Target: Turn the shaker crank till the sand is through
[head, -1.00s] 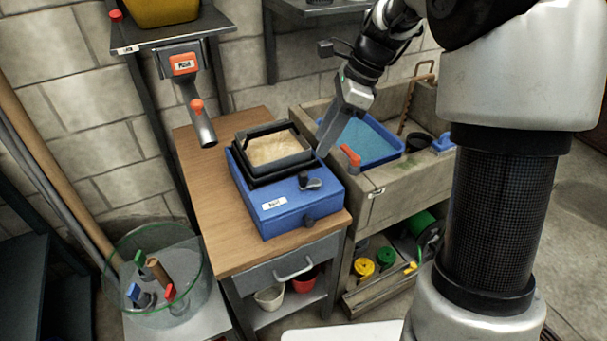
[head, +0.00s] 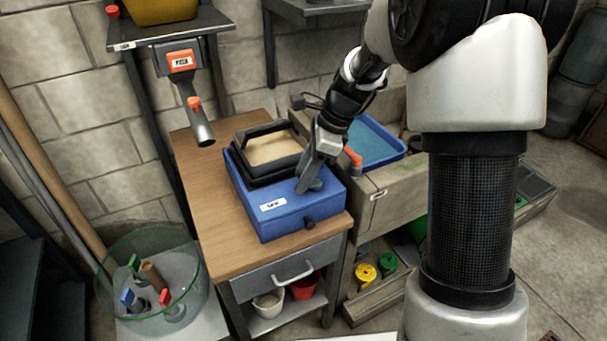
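The blue shaker box (head: 287,212) stands on the wooden top of a small cabinet. A black-framed sieve tray (head: 272,150) sits on it, with tan sand inside. The dark crank (head: 318,184) is on the right part of the box's top, mostly hidden by my gripper. My gripper (head: 310,186) is down at the crank, its fingers pointing down and to the left. I cannot tell whether the fingers are closed on the crank or only beside it. A dark knob (head: 309,223) is on the box's front face.
A stone sink with a blue basin (head: 372,145) and an orange-handled tap (head: 352,156) is close right of my gripper. A glass bowl (head: 150,280) stands at lower left. The cabinet top's front left (head: 225,235) is clear.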

